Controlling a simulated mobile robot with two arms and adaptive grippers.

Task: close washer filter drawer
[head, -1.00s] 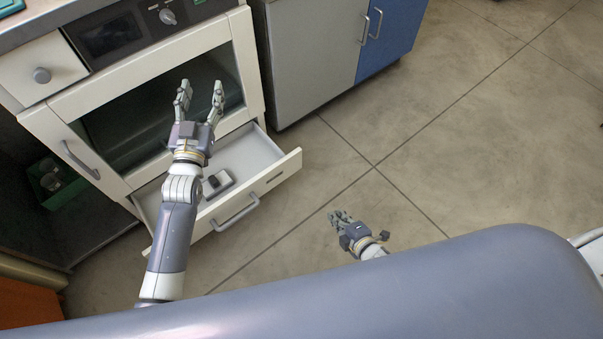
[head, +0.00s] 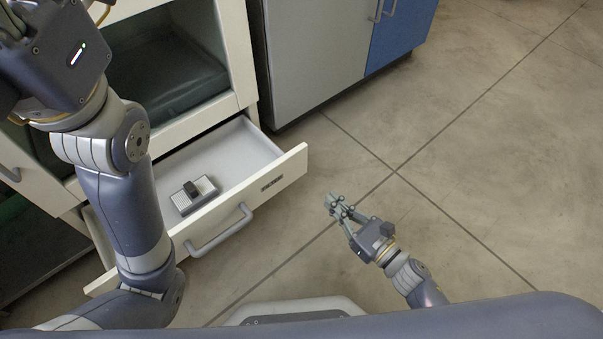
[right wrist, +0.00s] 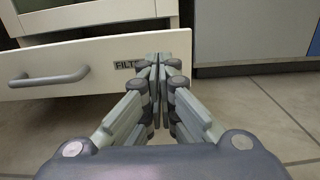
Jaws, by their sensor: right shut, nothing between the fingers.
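The white filter drawer (head: 285,178) is pulled out at the bottom of the washer, with a grey block-like part inside. Its front has a grey bar handle (head: 218,234); in the right wrist view the drawer front (right wrist: 105,50) shows a partly covered "FILT..." label. My right gripper (head: 332,201) is shut and empty, in front of the drawer's right end. In the wrist view its closed fingers (right wrist: 160,66) point at the front near the label; contact cannot be told. My left gripper (head: 58,12) is at the top left above the washer, its fingertips cut off.
The washer body (head: 245,60) with its dark glass window stands above the drawer. A grey and blue cabinet (head: 315,55) stands to the right of it. The tiled floor (head: 480,150) to the right is clear. My left arm hides the drawer's left part.

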